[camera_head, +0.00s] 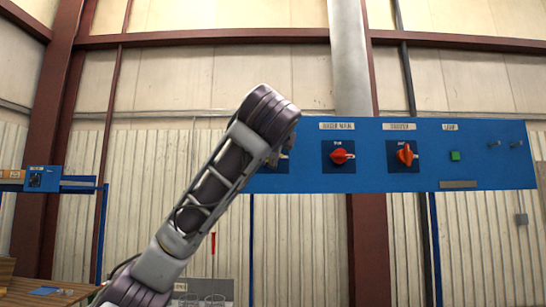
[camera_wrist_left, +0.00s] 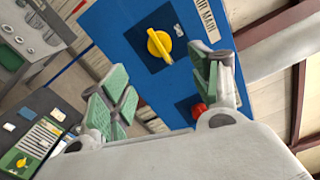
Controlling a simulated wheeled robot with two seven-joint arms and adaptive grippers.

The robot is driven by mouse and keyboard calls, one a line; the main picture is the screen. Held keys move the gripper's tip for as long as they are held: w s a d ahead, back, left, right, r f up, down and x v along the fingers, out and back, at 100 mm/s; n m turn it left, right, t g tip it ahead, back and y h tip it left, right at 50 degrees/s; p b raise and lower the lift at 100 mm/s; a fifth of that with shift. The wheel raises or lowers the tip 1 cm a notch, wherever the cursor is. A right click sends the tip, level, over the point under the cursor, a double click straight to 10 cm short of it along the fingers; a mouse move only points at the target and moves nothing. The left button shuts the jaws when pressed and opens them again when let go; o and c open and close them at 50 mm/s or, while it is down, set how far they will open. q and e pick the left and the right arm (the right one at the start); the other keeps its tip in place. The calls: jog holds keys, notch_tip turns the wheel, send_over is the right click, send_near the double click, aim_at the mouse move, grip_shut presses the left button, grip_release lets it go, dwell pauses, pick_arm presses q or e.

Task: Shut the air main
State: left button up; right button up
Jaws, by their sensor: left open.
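The air main knob (camera_wrist_left: 160,45) is a yellow elongated handle on a dark square plate, with the label AIR MAIN (camera_wrist_left: 205,18) beside it in the left wrist view. It is mounted on a blue panel (camera_wrist_left: 118,30). My left gripper (camera_wrist_left: 163,68) is open, with its green-padded fingers spread on either side of the line to the knob. It appears apart from the knob, with nothing between the pads. In the head view my left arm covers most of the knob's plate (camera_head: 277,165) and hides the gripper. My right gripper is in neither view.
On the blue panel (camera_head: 350,182), a red knob (camera_head: 341,156) and an orange-red knob (camera_head: 405,155) sit right of my arm, then a green button (camera_head: 455,155). A wooden bench (camera_head: 40,292) stands at lower left.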

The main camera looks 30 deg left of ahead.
pick_arm(q)
jog(key=shift+w+a, duration=0.1)
jog(key=shift+w, duration=0.05)
jog(key=shift+p+x, duration=2.2)
jog(key=shift+x, duration=4.6)
jog(key=c, duration=1)
jog(key=shift+c, duration=0.2)
